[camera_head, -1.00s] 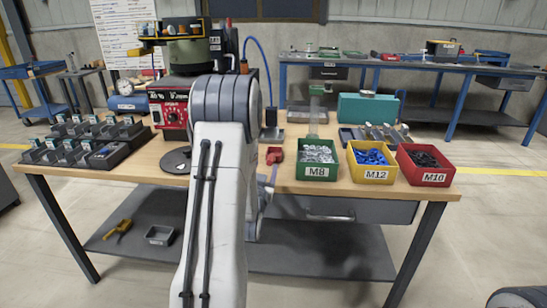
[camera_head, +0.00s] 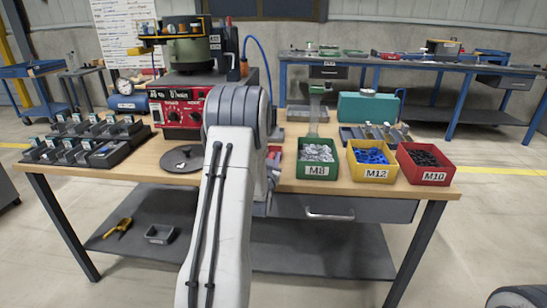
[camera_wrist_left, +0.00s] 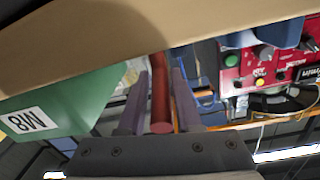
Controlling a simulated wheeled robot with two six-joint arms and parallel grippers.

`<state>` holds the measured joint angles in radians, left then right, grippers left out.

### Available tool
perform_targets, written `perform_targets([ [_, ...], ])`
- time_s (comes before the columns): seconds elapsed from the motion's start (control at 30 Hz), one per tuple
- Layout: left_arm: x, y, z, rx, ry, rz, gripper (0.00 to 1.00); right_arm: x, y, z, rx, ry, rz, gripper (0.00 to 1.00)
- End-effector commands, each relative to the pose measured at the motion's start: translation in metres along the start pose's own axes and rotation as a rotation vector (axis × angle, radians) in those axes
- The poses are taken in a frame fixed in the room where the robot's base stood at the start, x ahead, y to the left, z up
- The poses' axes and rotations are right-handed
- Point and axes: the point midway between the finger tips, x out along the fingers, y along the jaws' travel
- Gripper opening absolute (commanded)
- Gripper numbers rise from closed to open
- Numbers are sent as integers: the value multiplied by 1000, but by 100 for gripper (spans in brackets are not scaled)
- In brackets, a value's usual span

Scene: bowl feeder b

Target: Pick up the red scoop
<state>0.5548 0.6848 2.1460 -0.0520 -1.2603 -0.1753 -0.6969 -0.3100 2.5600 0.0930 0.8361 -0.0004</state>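The red scoop's handle (camera_wrist_left: 160,95) runs between the two fingers of my left gripper (camera_wrist_left: 160,72) in the left wrist view. The fingers stand apart, one on each side, with narrow gaps visible between them and the handle. In the head view only a small red part of the scoop (camera_head: 274,149) shows beside my left arm, on the table left of the green M8 bin (camera_head: 317,169). My left arm hides the rest of the scoop and most of the gripper there. My right gripper is out of view.
The green bin stands close beside the fingers in the left wrist view (camera_wrist_left: 65,115). A yellow M12 bin (camera_head: 371,174) and red M10 bin (camera_head: 427,177) stand to its right. The red feeder control box (camera_head: 184,112) and a dark disc (camera_head: 180,160) are left of my arm.

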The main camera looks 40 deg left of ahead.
Motion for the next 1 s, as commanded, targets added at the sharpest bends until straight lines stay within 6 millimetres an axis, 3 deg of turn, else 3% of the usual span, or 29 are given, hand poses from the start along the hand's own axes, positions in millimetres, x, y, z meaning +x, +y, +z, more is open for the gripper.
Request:
perform_targets([
  [0.03,0,0,0,0,0,0,10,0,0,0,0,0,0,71],
  [0.07,0,0,0,0,0,0,0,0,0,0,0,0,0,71],
  [0.47,0,-1,-5,0,4,-1,0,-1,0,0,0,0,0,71],
  [0.57,0,-2,-12,0,4,-1,0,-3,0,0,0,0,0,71],
  [0.77,0,-9,-47,1,7,-1,0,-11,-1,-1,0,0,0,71],
  [1.0,-46,18,-83,0,6,4,0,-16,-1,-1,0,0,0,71],
])
